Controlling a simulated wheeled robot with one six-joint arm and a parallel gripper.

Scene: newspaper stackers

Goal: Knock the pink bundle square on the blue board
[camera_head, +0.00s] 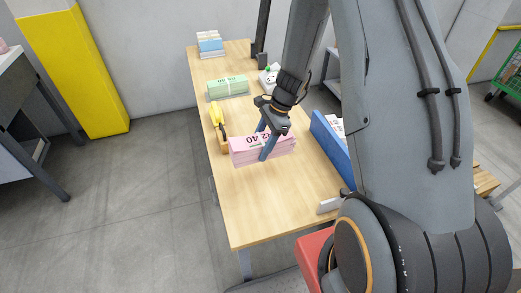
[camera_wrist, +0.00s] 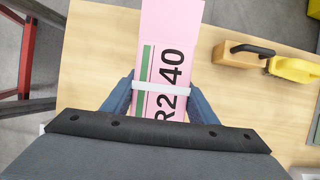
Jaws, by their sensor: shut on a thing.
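The pink bundle (camera_head: 247,153) is a thick paper stack with a white band and printed lettering, near the middle of the wooden table. My gripper (camera_head: 266,144) is shut on it from above, one blue finger on its near side. In the wrist view the pink bundle (camera_wrist: 172,45) lies between both blue fingers of my gripper (camera_wrist: 160,98), at the white band. Whether the bundle touches the table is hard to tell. A blue board (camera_head: 329,143) stands upright at the table's right side, to the right of the bundle, partly hidden behind my arm. White paper shows beside it.
A green bundle (camera_head: 228,87) and a white-and-blue stack (camera_head: 210,45) lie farther back on the wooden table (camera_head: 262,205). The table's front part is clear.

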